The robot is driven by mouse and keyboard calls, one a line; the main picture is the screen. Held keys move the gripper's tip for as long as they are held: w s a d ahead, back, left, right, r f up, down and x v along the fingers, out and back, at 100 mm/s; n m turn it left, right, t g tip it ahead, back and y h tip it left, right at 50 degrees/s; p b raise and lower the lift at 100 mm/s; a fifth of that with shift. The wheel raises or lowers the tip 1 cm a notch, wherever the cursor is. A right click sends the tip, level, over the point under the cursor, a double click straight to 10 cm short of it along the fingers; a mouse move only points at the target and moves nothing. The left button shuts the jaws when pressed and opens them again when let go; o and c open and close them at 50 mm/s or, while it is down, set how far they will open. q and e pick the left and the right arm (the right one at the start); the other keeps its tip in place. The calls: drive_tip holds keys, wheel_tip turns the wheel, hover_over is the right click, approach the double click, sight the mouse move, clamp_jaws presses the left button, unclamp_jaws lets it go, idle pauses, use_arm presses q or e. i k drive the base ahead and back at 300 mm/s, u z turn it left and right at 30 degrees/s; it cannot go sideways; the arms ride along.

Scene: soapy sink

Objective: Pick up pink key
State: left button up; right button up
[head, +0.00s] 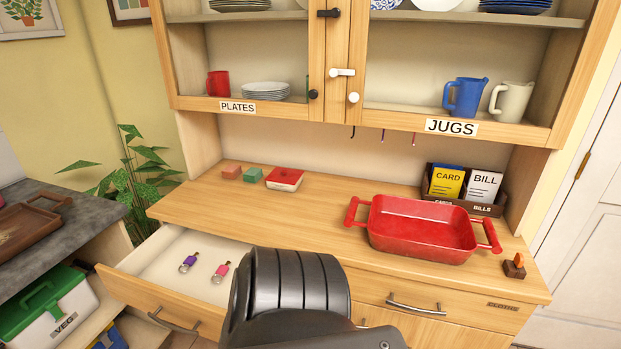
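A pink key (221,271) lies in the open drawer (152,262) at the left of the wooden dresser, towards the drawer's right side. A purple key (188,262) lies to its left, a little apart. Both have a metal ring at the lower end. A dark link of one of my arms rises at the bottom middle, just right of the pink key, and hides the drawer's right part. Neither of my grippers shows, so I cannot see what they hold.
A red roasting dish (421,230) stands on the counter at the right, before a card and bill holder (466,190). A small red dish (285,179) and two small blocks sit at the back left. The counter's middle is clear. Glazed cupboards (330,60) overhang the counter.

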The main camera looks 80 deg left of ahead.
sight(223, 270)
drive_tip(key=z, duration=0.2)
drive_tip(key=k, duration=1.55)
drive_tip(key=u, duration=1.1)
